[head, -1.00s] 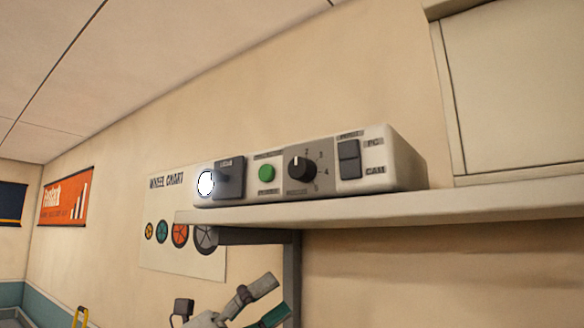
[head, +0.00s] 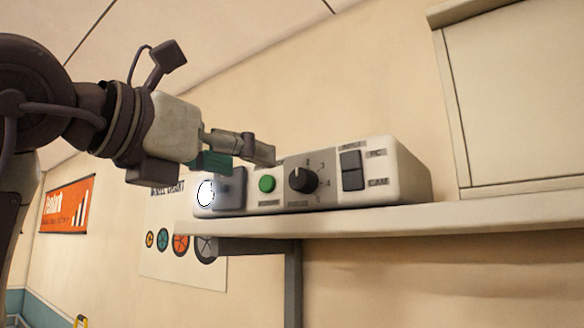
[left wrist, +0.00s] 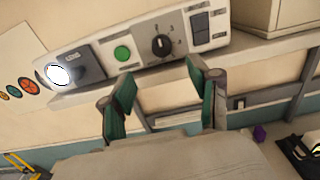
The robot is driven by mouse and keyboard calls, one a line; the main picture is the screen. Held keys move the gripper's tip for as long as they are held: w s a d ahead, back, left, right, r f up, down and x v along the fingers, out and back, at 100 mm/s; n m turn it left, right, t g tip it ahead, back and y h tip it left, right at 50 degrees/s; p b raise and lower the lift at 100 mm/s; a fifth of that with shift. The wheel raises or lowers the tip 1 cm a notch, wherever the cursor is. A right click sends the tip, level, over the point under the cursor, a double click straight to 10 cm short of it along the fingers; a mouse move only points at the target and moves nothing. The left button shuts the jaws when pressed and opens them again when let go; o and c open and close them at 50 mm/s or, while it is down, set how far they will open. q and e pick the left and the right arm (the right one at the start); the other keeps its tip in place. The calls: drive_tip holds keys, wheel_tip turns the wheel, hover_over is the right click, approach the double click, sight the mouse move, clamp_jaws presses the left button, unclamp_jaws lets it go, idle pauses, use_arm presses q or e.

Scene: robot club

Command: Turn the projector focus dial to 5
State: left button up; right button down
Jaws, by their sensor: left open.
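The projector (head: 408,178) is a pale box on a wall shelf. Its black focus dial (head: 303,180) sits on a grey panel with printed numbers; its white mark points up and slightly left, left of the 2. The dial also shows in the left wrist view (left wrist: 162,47). My left gripper (head: 238,156) is open and empty, left of the dial and at the projector's upper left front, hiding part of its top. In the left wrist view its green-padded fingers (left wrist: 160,92) are spread below the dial, apart from it. My right gripper is out of view.
A green button (head: 267,184) is left of the dial, a dark rocker switch (head: 351,170) right of it. The lit lens (head: 205,193) is at the far left. The shelf edge (head: 400,223) runs below. A wall cabinet (head: 520,100) stands at right.

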sight(297, 177)
use_arm(q)
drive_tip(key=p+x, duration=0.4)
drive_tip(key=x, duration=0.6)
drive_tip(key=shift+s+r+p, duration=0.1)
drive_tip(key=shift+r+p, duration=0.05)
drive_tip(key=shift+p, duration=0.15)
drive_tip(key=shift+w+d, duration=0.3)
drive_tip(key=shift+w, duration=0.15)
drive_tip(key=shift+s, duration=0.1)
drive_tip(key=c, duration=1.1)
drive_tip(key=shift+c, duration=0.2)
